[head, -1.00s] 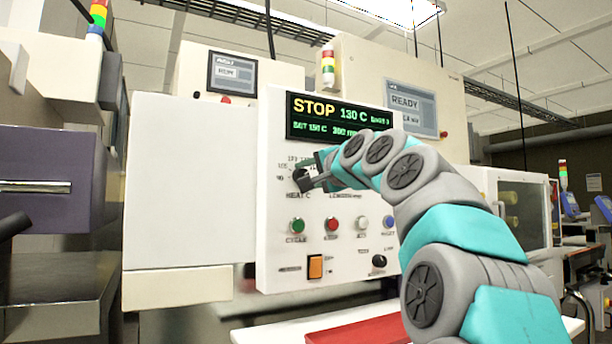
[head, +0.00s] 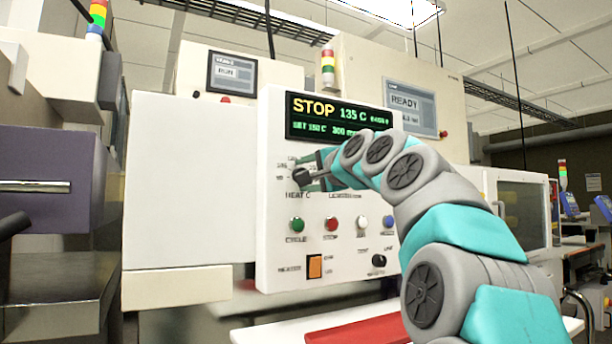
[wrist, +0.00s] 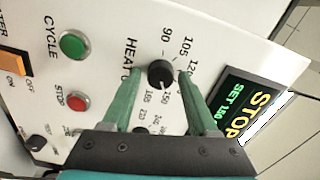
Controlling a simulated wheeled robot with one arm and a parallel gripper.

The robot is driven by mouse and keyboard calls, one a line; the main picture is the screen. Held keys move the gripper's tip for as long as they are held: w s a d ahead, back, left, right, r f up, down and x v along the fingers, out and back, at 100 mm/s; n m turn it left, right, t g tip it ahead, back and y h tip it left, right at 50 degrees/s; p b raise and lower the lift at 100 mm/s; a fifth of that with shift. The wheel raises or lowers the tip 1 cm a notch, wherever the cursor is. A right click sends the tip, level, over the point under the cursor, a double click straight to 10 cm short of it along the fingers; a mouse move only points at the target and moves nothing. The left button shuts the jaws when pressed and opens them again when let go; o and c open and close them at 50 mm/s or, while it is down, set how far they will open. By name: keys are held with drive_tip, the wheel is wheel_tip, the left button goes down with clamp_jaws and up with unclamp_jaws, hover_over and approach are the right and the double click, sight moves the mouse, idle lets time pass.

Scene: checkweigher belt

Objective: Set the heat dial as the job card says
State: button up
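The heat dial is a round black knob (wrist: 160,73) with a white pointer mark, on the white control panel (head: 345,270). In the wrist view its mark points down, toward the printed 150. My gripper (wrist: 160,72) has its two green fingers on either side of the knob, with a narrow gap showing at each side. In the head view my gripper (head: 306,176) is at the dial and partly hides it. The display (head: 340,116) reads STOP, 135 C, and a set value that looks like 150 C. I see no job card.
Below the dial are a green cycle button (head: 297,224), a red stop button (head: 331,223), white and blue buttons, an orange heater switch (head: 315,266) and a black selector knob (head: 379,261).

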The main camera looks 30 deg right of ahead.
drive_tip(key=shift+o, duration=0.8)
drive_tip(key=shift+s, duration=0.1)
drive_tip(key=s+b, duration=0.1)
drive_tip(key=s, duration=0.6)
drive_tip(key=shift+s, duration=0.3)
drive_tip(key=shift+s, duration=0.1)
